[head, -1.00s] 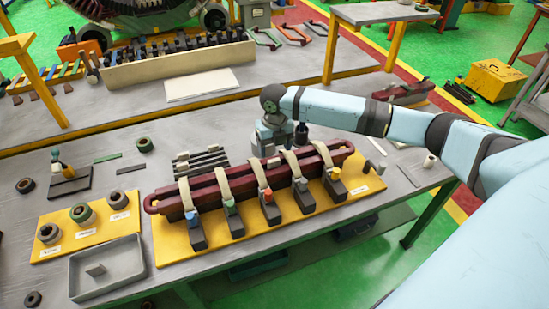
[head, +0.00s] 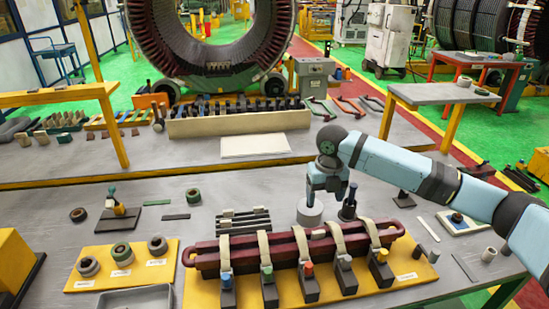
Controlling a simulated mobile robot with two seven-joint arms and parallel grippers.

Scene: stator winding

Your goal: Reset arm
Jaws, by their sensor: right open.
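My right gripper (head: 326,186) hangs over the workbench, behind the dark red coil (head: 290,246), pointing down. It is open, and nothing shows held in it. A light grey round piece (head: 310,211) stands just below it and a dark upright piece (head: 348,204) is close beside it; I cannot tell whether the gripper touches either. The coil lies on a yellow board (head: 400,286), with pale straps across it and several dark blocks with coloured tops along its front. My right arm comes in from the right. My left gripper is not in view.
A second yellow board (head: 98,262) with several tape rolls lies at the left, with a grey tray (head: 135,298) in front. Dark slotted bars (head: 243,220) lie behind the coil. A large stator ring (head: 215,65) stands at the back. The bench strip behind the gripper is mostly clear.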

